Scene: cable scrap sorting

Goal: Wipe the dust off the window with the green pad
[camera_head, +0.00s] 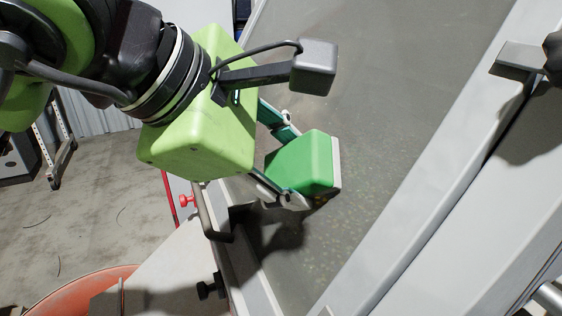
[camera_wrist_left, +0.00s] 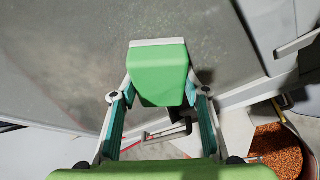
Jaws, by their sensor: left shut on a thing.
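My left gripper (camera_head: 287,158) is shut on the green pad (camera_head: 310,162), a block with a thin white face layer on its far side. In the left wrist view the pad (camera_wrist_left: 160,72) sits between the two fingers of the gripper (camera_wrist_left: 160,95). The window (camera_head: 390,90) is a large grey, tilted pane. The pad is at the pane's lower left part, its white face towards the pane; I cannot tell whether it touches. Speckled dust (camera_head: 350,215) shows around and below the pad, and a hazy dusty patch (camera_wrist_left: 85,62) shows left of it in the wrist view.
A pale frame (camera_head: 425,165) borders the pane on the right, with a grey handle (camera_head: 517,61) on it. A black-knobbed fitting (camera_head: 207,290) and a red knob (camera_head: 186,200) are near the lower left edge. An orange bin (camera_head: 75,292) stands below; in the wrist view it holds copper-coloured granules (camera_wrist_left: 277,150).

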